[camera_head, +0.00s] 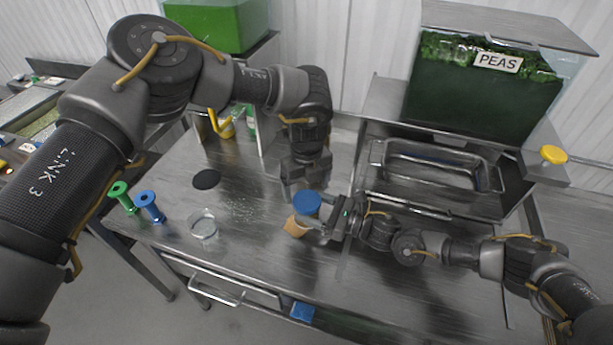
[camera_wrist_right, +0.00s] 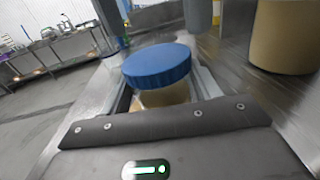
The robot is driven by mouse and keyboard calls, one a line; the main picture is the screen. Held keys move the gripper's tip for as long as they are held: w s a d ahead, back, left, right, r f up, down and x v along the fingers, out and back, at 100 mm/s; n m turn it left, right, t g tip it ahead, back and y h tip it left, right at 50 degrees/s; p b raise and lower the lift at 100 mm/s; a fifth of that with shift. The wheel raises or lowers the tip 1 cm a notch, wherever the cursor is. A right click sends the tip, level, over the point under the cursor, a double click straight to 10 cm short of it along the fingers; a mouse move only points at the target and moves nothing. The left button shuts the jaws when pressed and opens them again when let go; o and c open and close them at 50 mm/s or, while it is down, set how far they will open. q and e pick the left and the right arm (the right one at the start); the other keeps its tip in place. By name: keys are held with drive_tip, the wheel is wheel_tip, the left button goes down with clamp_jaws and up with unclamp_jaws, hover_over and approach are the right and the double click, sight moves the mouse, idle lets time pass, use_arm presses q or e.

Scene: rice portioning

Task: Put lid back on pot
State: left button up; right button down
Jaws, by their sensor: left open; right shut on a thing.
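A round blue lid (camera_head: 307,204) is directly above a tan pot (camera_head: 296,226) on the steel table. In the right wrist view the lid (camera_wrist_right: 157,66) is level over a cream body (camera_wrist_right: 163,97), between my fingers; whether the lid is seated cannot be told. My right gripper (camera_head: 324,222) comes in from the right and is shut around this blue-topped pot. My left gripper (camera_head: 304,190) is open and points down, just behind the lid. Its fingertips are hard to make out.
A large tan cylinder (camera_wrist_right: 285,38) stands close on the right in the right wrist view. A glass (camera_head: 203,226), a black disc (camera_head: 206,179), and blue (camera_head: 149,207) and green spools (camera_head: 122,197) are on the left. A steel tray (camera_head: 440,165) sits under the peas bin (camera_head: 484,95).

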sight(306, 200)
use_arm(q)
drive_tip(key=shift+f, duration=1.75)
drive_tip(key=shift+c, duration=0.2)
drive_tip(key=c, duration=1)
drive_tip(key=shift+m, duration=0.9)
drive_tip(key=o, duration=1.1)
drive_tip(key=shift+o, duration=0.2)
wheel_tip(306, 200, up, 12)
